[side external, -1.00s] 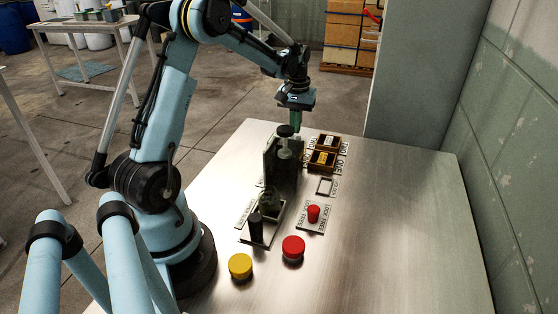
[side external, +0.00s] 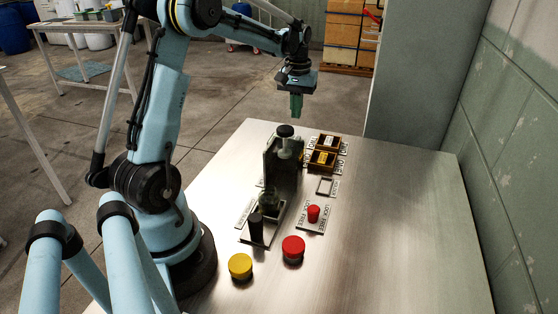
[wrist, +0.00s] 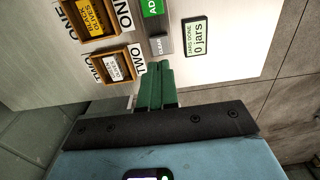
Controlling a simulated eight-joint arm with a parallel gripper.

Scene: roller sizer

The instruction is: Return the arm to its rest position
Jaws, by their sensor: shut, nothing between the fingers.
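My gripper (side external: 297,113) hangs at the end of my light blue arm, fingers pointing down, in the side external view. Its green fingers are together with nothing between them. It is in the air above the far end of the metal table (side external: 400,230), behind the dark upright device (side external: 270,160), and touches nothing. In the wrist view the closed green fingers (wrist: 157,82) show over the table top, between a labelled box and a display sign.
Two small labelled boxes (side external: 323,159), a red knob (side external: 313,213) on a lock/free plate, a red cap (side external: 293,248) and a yellow cap (side external: 240,266) are on the table. The wrist view shows a "0 jars" sign (wrist: 195,36). The table's right side is clear; a green wall (side external: 510,130) bounds it.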

